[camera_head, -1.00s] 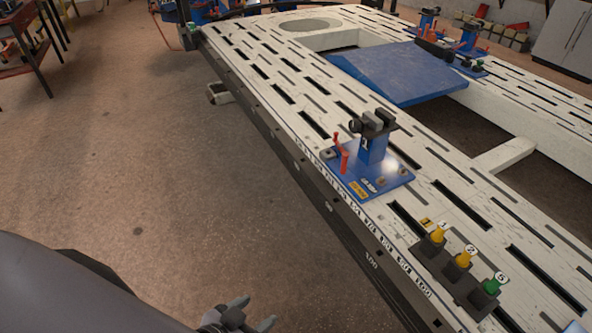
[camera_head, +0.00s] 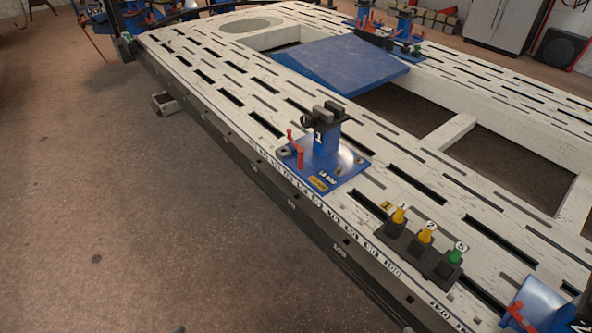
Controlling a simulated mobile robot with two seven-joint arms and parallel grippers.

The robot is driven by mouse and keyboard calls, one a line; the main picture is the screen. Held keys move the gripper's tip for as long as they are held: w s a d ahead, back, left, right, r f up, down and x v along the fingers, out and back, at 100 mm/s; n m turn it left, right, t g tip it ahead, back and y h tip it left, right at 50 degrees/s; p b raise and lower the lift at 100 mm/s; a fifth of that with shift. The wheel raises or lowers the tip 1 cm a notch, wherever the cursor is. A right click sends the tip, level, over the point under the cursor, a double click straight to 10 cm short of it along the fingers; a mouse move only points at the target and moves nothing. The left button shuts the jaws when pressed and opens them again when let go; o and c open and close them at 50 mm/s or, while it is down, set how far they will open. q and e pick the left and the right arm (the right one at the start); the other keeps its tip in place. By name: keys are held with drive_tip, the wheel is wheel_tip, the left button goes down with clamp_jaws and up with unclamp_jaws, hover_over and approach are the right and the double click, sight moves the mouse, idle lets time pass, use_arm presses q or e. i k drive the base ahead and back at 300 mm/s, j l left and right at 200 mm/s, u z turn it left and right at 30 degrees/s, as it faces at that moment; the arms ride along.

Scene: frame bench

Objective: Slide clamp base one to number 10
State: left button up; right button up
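Clamp base one (camera_head: 349,170) is a blue plate with an upright post marked 1, black jaws on top and red levers at its left. It stands upright on the slotted white bench (camera_head: 425,190), at the near edge beside a printed number scale. Individual scale numbers next to the base are too small to read surely. Only a small grey tip of what seems to be my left gripper (camera_head: 180,329) shows at the bottom edge, well apart from the base; its opening is hidden. My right gripper is not in view.
A black holder with yellow and green numbered pieces (camera_head: 425,235) stands right of the base along the edge. Another blue clamp base (camera_head: 537,300) is at the lower right. A blue plate (camera_head: 345,75) lies farther back. The bench surface left of base one looks clear.

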sight(319, 154)
drive_tip(key=i+j+z, duration=0.1)
drive_tip(key=i+j, duration=0.2)
drive_tip(key=i+j+z, duration=0.1)
drive_tip(key=i+j, duration=0.15)
drive_tip(key=j, duration=0.15)
drive_tip(key=i+j, duration=0.25)
drive_tip(key=j, duration=0.15)
drive_tip(key=i+j+z, duration=0.15)
drive_tip(key=j, duration=0.25)
drive_tip(key=i+j+z, duration=0.1)
drive_tip(key=i+j, duration=0.45)
drive_tip(key=j, duration=0.15)
drive_tip(key=i+j+z, duration=0.15)
drive_tip(key=j, duration=0.3)
drive_tip(key=i+j, duration=0.1)
drive_tip(key=i, duration=0.2)
drive_tip(key=i+j, duration=0.1)
drive_tip(key=i, duration=0.2)
